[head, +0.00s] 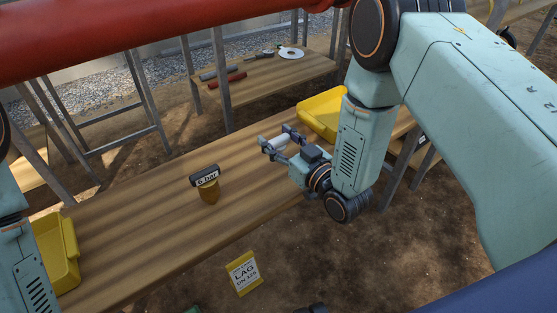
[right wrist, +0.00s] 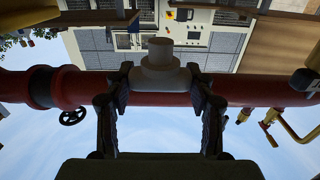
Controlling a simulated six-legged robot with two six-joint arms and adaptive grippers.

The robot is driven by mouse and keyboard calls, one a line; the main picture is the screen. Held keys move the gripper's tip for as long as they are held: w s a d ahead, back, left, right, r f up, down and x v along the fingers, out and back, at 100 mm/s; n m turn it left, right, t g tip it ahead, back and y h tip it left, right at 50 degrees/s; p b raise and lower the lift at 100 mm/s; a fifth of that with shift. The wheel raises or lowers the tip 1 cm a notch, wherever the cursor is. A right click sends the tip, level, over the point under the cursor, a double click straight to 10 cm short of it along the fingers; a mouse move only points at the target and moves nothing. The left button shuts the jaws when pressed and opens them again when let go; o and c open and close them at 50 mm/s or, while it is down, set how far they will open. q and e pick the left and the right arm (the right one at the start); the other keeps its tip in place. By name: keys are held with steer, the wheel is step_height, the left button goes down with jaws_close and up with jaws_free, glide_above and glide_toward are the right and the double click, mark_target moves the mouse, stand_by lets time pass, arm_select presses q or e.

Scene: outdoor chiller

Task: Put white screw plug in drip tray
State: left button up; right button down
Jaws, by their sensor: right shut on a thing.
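The white screw plug (right wrist: 160,70) is between the fingers of my right gripper (right wrist: 160,92), which is shut on it. In the head view the plug (head: 273,145) is a small pale cylinder above the wooden bench, at the tips of my right gripper (head: 280,143). A yellow tray (head: 308,120) stands at the far right of the bench, just behind the gripper. Another yellow tray (head: 70,240) is at the left end of the bench. I cannot tell which is the drip tray. My left arm shows at the left edge; its gripper is not in view.
A brass-coloured piece (head: 209,192) with a "6 bar" label stands on the bench (head: 150,215), left of my right gripper. A yellow LAG sign (head: 244,272) is below the front edge. A red pipe (head: 150,25) crosses the top. The bench middle is mostly clear.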

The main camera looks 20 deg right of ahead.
step_height(320, 180, down, 4)
steer(key=shift+s+f+b, duration=0.1)
steer(key=shift+f+b, duration=0.05)
steer(key=shift+b, duration=0.5)
steer(key=shift+f, duration=0.4)
steer(key=shift+f, duration=0.15)
steer(key=shift+c, duration=2.3)
jaws_free()
